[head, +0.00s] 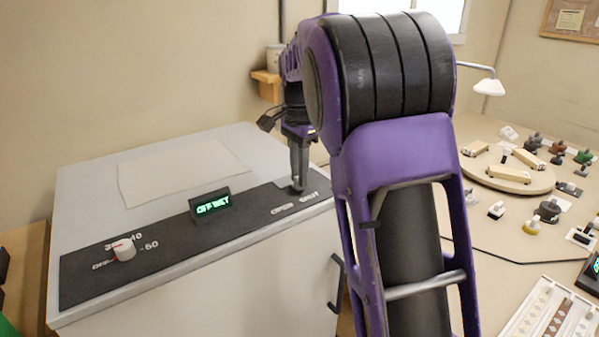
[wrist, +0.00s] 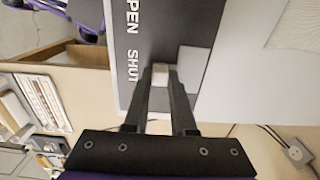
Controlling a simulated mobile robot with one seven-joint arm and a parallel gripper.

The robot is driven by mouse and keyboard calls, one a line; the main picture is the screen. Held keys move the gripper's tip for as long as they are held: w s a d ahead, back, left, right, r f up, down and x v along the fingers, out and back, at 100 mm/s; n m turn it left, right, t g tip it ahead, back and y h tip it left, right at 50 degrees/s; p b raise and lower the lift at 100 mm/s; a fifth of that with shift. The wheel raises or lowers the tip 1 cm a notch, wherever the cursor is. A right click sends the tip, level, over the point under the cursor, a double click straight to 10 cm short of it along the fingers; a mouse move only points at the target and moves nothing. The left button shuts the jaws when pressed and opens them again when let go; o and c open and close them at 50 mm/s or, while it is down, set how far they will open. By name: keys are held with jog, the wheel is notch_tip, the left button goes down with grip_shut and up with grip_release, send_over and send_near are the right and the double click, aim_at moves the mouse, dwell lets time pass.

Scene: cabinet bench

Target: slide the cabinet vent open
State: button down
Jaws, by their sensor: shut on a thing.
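The cabinet (head: 200,262) is a white box with a dark control panel (head: 165,243) along its top. My gripper (head: 298,187) points down at the panel's right end, just behind the OPEN and SHUT lettering (head: 295,203). In the wrist view my gripper (wrist: 160,84) is shut on a small pale vent tab (wrist: 160,72). The tab sits beside the word SHUT. The fingers hide its sides. A grey plate (wrist: 194,62) lies to the right of the tab in the wrist view.
A knob (head: 124,249) and a lit green display (head: 211,204) are on the panel. A pale sheet (head: 183,172) lies on the cabinet top. A dark handle (head: 336,283) is on the cabinet's side. The right-hand table holds a round board (head: 507,176) and several small parts.

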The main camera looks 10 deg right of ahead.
jog(key=a, duration=0.2)
jog(key=s+a, duration=0.1)
jog(key=a, duration=0.1)
jog(key=s+a+p, duration=0.1)
jog(key=a, duration=0.1)
jog(key=shift+s+r, duration=0.1)
jog(key=shift+s, duration=0.15)
jog(key=shift+s+a, duration=0.15)
jog(key=shift+a, duration=0.2)
jog(key=c, duration=0.7)
grip_release()
jog(key=shift+a, duration=0.1)
jog(key=shift+r, duration=0.45)
notch_tip(320, 180, up, 16)
jog(key=p, duration=0.4)
jog(key=shift+r, duration=0.15)
